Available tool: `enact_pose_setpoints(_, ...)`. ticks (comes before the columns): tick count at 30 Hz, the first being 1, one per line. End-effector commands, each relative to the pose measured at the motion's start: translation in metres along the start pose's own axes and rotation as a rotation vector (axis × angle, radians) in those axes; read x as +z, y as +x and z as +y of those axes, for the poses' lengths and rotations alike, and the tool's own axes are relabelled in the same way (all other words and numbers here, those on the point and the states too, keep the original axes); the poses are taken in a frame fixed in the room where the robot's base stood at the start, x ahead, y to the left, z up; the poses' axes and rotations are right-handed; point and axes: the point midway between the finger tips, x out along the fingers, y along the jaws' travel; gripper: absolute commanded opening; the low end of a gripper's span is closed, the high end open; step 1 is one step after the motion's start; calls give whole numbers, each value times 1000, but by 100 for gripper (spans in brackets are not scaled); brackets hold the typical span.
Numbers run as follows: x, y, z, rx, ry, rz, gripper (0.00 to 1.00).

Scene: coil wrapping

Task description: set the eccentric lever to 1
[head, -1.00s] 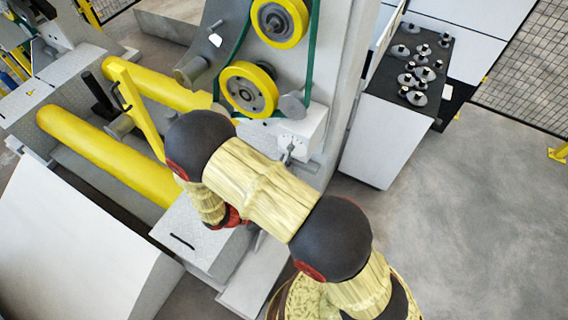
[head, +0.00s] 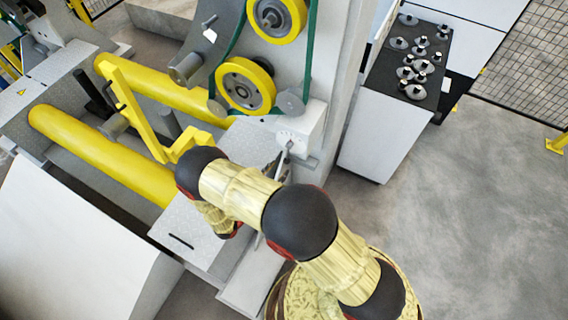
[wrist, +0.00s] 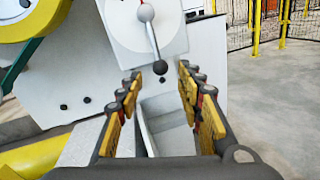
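The eccentric lever (wrist: 153,38) is a thin metal rod on a white dial plate (wrist: 125,28) at the top of the wrist view. It has a grey hub at its upper end and a dark ball knob at its lower end, and hangs down, leaning slightly right. In the head view the lever (head: 289,147) is small, on the white housing below the pulleys. My gripper (wrist: 160,76) is open and empty. Its two yellow-padded fingers stand left and right of the knob in the picture, with no visible contact. The dial's markings cannot be read. In the head view my arm hides the gripper.
Yellow pulleys (head: 246,86) with a green belt sit above the housing. Yellow rollers (head: 100,155) lie to the left. A cabinet (head: 385,130) with several small metal parts on top stands to the right. The floor (head: 470,230) at right is clear.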

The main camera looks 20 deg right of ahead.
Motion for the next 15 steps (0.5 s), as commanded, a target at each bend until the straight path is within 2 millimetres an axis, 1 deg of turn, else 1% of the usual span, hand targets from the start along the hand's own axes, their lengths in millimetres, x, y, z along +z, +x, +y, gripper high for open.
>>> enact_pose_setpoints(1,0,10,-1,-5,0,-1,37)
enact_pose_setpoints(6,0,33,-1,-4,0,0,37)
enact_pose_setpoints(10,0,43,-1,-3,0,1,37)
enact_pose_setpoints(15,0,47,0,-2,0,1,37)
